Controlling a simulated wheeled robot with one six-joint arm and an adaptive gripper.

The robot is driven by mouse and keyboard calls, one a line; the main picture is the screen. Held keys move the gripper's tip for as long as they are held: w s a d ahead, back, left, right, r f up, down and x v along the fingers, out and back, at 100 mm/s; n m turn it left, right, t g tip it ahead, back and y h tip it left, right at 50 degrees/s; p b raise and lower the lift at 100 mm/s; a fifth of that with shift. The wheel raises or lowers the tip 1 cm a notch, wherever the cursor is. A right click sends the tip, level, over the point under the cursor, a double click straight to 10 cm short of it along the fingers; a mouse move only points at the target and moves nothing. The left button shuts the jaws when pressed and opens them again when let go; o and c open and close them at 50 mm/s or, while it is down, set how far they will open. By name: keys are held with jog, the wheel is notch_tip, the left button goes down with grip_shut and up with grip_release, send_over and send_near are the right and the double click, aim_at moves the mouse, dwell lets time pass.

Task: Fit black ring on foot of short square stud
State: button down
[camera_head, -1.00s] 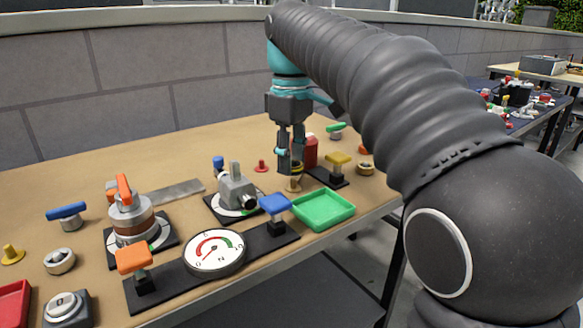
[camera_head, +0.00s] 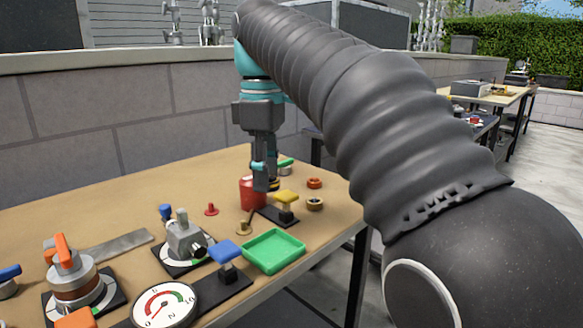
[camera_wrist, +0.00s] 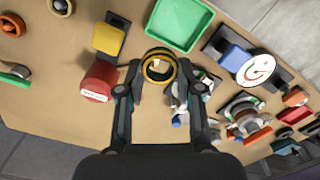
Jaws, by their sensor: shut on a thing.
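My gripper (camera_wrist: 160,72) is shut on the black ring (camera_wrist: 147,76), which has a yellow band and sits between the fingertips. A small brass stud (camera_head: 244,227) stands on the table, below and to the left of the fingertips. In the wrist view, a brass piece, seemingly this stud (camera_wrist: 158,63), shows through the ring's opening. The ring is apart from the stud in the head view; the stud's foot shape is unclear.
The red canister (camera_head: 247,193) and yellow-topped knob (camera_head: 286,197) are close to the gripper. The green tray (camera_head: 274,251) lies in front of the stud. A grey valve (camera_head: 184,240) and small red peg (camera_head: 211,209) stand to the left.

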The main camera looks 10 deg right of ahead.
aim_at(179, 214)
jog(key=a+r+n, duration=0.1)
jog(key=a, duration=0.4)
jog(key=a+n+p, duration=0.1)
jog(key=a, duration=0.4)
jog(key=a+r+n, duration=0.1)
jog(key=a+n, duration=0.1)
jog(key=a, duration=0.3)
jog(key=shift+s+r, duration=0.35)
jog(key=shift+r, duration=0.25)
jog(key=shift+d, duration=0.15)
jog(key=shift+s+f, duration=0.1)
jog(key=shift+f, duration=0.85)
notch_tip(179, 214, down, 2)
jog(key=shift+f+b, duration=0.1)
jog(key=shift+b, duration=0.55)
jog(key=shift+f, duration=0.35)
jog(key=shift+p, duration=0.7)
jog(key=shift+f+b, duration=0.85)
jog(key=shift+f, duration=1.35)
